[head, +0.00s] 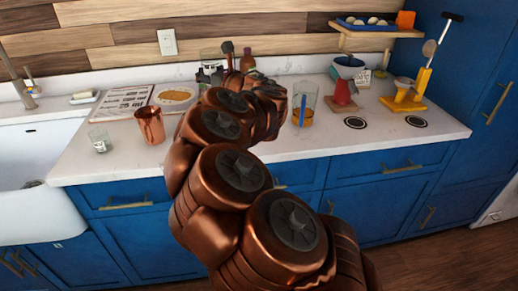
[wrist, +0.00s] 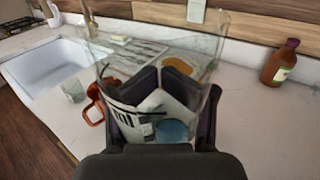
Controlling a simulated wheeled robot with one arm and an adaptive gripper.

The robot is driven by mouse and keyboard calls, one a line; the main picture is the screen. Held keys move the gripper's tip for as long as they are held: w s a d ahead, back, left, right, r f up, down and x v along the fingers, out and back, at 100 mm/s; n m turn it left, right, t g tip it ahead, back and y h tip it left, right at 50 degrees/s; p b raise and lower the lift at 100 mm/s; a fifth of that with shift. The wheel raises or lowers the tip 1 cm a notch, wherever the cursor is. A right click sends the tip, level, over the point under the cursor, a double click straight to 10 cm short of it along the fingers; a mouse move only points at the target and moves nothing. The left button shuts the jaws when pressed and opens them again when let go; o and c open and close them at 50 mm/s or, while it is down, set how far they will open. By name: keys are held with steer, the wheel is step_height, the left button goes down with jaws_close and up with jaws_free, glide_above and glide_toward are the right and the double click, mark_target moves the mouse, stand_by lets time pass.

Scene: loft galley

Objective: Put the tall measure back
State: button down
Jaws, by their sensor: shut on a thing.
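A clear, tall measure with dark printed markings (wrist: 152,45) fills the middle of the wrist view, its open rim towards the top. My gripper (wrist: 158,105) is shut on it, and the dark fingers show through or beside its clear wall. A pale blue round patch shows low inside its outline; I cannot tell what it is. In the head view the clear top of the measure (head: 211,56) shows at the back of the counter, beyond my copper-coloured arm. My arm hides most of the gripper there. I cannot tell whether the measure's base touches the counter.
A brown bottle (wrist: 281,62) stands right of the measure. A copper mug (head: 149,124), small glass (head: 100,140) and open book (head: 123,102) are left. A glass with amber contents (head: 304,105), red item (head: 342,92) and yellow stand (head: 403,98) are right. Two black rings (head: 355,123) mark bare counter.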

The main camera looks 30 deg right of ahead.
steer(key=s+d+f+n+g+y+b, duration=0.1)
steer(key=s+d+f+y+b, duration=0.15)
steer(key=s+f+b, duration=0.5)
steer(key=s+d+f+n+y+b, duration=0.2)
steer(key=s+d+f+b, duration=0.1)
steer(key=s+f+b, duration=0.5)
steer(key=w+d, duration=0.2)
steer(key=w, duration=0.2)
steer(key=w+d, duration=0.3)
steer(key=w, duration=0.2)
steer(key=w+d+p, duration=0.1)
steer(key=w+d, duration=0.2)
steer(key=w, duration=0.2)
steer(key=shift+f, duration=1.75)
steer(key=shift+f+b, duration=0.2)
steer(key=shift+b, duration=0.1)
steer(key=shift+c, duration=1.9)
jaws_free()
steer(key=shift+r, duration=0.1)
